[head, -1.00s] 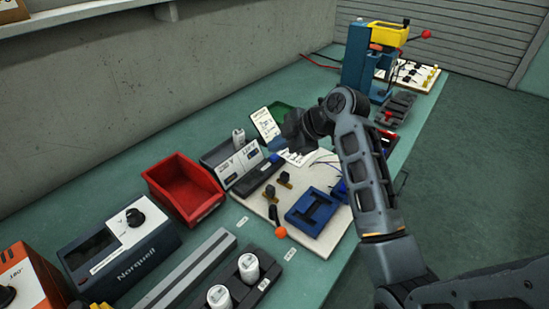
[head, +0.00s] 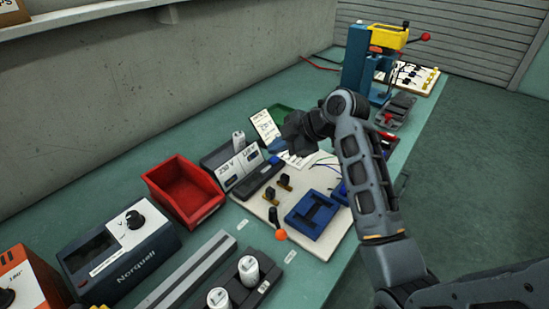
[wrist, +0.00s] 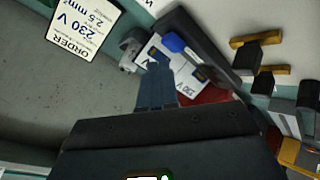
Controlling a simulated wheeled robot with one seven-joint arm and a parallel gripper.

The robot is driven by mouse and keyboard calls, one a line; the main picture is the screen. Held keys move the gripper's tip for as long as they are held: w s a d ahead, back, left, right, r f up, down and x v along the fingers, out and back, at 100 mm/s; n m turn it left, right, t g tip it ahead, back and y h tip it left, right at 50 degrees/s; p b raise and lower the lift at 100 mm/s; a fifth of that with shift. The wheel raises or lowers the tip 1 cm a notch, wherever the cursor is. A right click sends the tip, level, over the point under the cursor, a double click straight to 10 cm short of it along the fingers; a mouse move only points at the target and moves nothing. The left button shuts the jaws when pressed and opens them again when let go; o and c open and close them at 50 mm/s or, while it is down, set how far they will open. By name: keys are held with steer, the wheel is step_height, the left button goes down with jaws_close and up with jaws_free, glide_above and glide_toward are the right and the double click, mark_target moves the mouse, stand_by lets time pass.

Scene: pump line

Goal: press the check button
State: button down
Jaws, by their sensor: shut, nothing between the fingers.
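I cannot tell for certain which part is the check button. A grey test box (head: 229,160) stands behind the white board, with 230 V and 115 V panels on its front. A dark bar (head: 258,179) lies in front of it. The box's white panel (wrist: 194,85) also shows in the wrist view, with a blue part (wrist: 173,43) near it. My gripper (head: 277,145) is shut and empty, just beyond the right end of the box. In the wrist view its fingertips (wrist: 158,68) point at the panel and hide part of it. Contact cannot be told.
A white order card (head: 266,127) stands behind my gripper. The white board (head: 262,207) carries a blue fixture (head: 312,214) and dark plugs. A red bin (head: 185,190) is left of the box. A blue and yellow press (head: 360,60) stands at the far end.

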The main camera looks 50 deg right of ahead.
steer(key=shift+f, duration=0.15)
stand_by(0.7)
steer(key=shift+f, duration=0.3)
steer(key=shift+f+b, duration=0.45)
steer(key=shift+b, duration=0.05)
stand_by(0.6)
stand_by(0.3)
steer(key=shift+r+p, duration=0.75)
steer(key=shift+r, duration=0.15)
step_height(320, 180, up, 5)
steer(key=p, duration=0.4)
stand_by(0.8)
